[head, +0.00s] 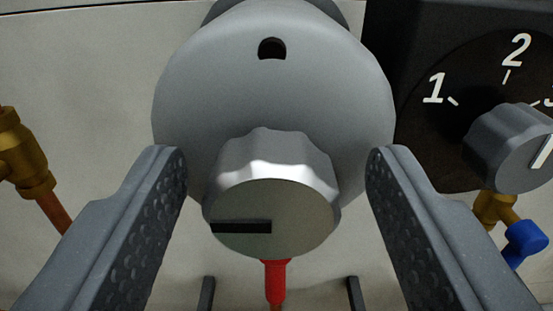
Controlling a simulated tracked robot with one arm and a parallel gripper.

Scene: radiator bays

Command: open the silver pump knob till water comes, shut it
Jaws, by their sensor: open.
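The silver pump knob (275,200) sticks out from the lower middle of a round grey pump body (275,105). Its rim is scalloped, and a dark line on its face runs from the middle to the left edge. My gripper (277,175) is open, with one textured finger on each side of the knob. A gap shows between each finger and the knob, and neither appears to touch it. A dark hole (272,48) is in the pump body above the knob. No water shows.
A black dial plate with white numbers (455,110) and a grey knob (512,145) is at the right. Below it is a blue handle (525,240) on a brass fitting. A brass valve (22,155) is at the left. A red piece (275,281) hangs below the knob.

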